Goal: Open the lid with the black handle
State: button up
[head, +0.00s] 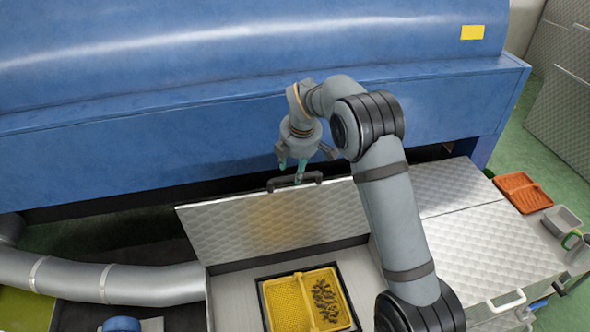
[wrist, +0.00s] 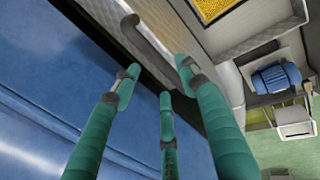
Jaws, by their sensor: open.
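The lid (head: 225,228), a quilted metal plate, stands raised at a steep tilt in the head view, with the compartment below it open. Its black handle (head: 296,180) is a bar on the lid's upper edge. In the wrist view the handle (wrist: 150,42) shows as a dark bar just beyond the fingertips. My gripper (head: 291,170) is open, its green fingers pointing down right by the handle. The fingers (wrist: 156,80) are spread and hold nothing; I cannot tell whether one touches the handle.
A yellow crate (head: 291,279) with dark olives sits in the opening. A large blue machine (head: 150,150) stands close behind the lid. A closed quilted cover (head: 480,240), an orange tray (head: 523,192) and a grey bin (head: 561,220) are on the right. A silver duct (head: 75,277) runs at left.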

jog(key=shift+x, duration=1.1)
jog(key=shift+w+f, duration=0.2)
jog(key=shift+f, duration=0.25)
jog(key=shift+d, duration=0.1)
jog(key=shift+c, duration=0.6)
grip_shut()
